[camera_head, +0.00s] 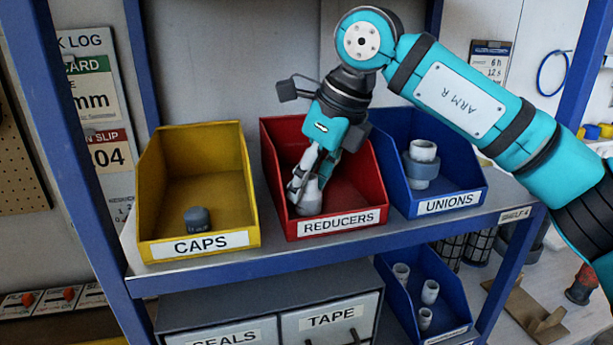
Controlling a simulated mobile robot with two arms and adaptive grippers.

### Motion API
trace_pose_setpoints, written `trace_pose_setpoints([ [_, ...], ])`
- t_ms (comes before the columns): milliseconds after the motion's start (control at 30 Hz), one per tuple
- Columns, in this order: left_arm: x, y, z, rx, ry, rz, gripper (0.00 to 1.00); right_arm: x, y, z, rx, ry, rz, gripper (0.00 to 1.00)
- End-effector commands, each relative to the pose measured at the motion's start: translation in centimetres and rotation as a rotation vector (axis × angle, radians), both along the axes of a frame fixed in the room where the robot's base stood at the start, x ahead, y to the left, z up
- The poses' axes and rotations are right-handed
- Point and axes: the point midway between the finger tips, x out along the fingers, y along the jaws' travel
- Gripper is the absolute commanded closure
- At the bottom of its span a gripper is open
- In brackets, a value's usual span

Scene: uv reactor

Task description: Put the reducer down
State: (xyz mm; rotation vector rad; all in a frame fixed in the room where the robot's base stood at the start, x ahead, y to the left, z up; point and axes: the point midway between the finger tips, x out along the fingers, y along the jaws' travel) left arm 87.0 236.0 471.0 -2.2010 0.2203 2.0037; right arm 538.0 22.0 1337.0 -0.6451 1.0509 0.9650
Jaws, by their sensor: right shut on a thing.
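The reducer (309,198) is a light grey fitting inside the red bin (374,192) labelled REDUCERS. My right gripper (306,185) reaches down into this bin from above and is shut on the reducer's upper part. The reducer looks upright, low in the bin near its front left. I cannot tell whether its base touches the bin floor. My left gripper is not in view.
A yellow CAPS bin (153,190) with a dark cap (197,219) stands left. A blue UNIONS bin (478,182) with a grey union (422,168) stands right. The blue shelf frame (75,170) rises at left. Drawers and another blue bin sit below.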

Motion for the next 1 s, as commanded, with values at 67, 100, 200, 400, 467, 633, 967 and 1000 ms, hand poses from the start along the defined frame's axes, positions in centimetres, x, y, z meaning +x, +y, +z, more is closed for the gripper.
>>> trace_pose_setpoints([
  [67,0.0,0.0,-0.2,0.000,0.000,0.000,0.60,0.0,0.0,-0.2,0.000,0.000,0.000,0.84],
  [100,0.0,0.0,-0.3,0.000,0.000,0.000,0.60,0.0,0.0,-0.3,0.000,0.000,0.000,0.84],
  [200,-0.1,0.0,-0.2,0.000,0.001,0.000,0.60,0.0,0.0,-0.2,0.000,0.000,0.000,0.52],
  [400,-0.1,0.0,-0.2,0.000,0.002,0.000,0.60,0.0,0.0,-0.1,0.000,0.000,0.000,0.52],
  [467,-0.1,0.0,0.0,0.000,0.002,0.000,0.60,0.0,0.0,0.0,0.000,0.000,0.000,0.52],
  [633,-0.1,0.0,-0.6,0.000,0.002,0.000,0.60,-0.3,-0.5,1.3,0.002,-0.003,-0.001,0.52],
  [967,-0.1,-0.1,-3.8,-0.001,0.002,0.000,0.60,-2.7,-5.5,4.1,0.002,-0.002,-0.003,0.52],
  [1000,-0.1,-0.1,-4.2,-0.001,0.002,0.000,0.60,-3.2,-6.4,4.1,0.002,-0.003,-0.003,0.52],
])
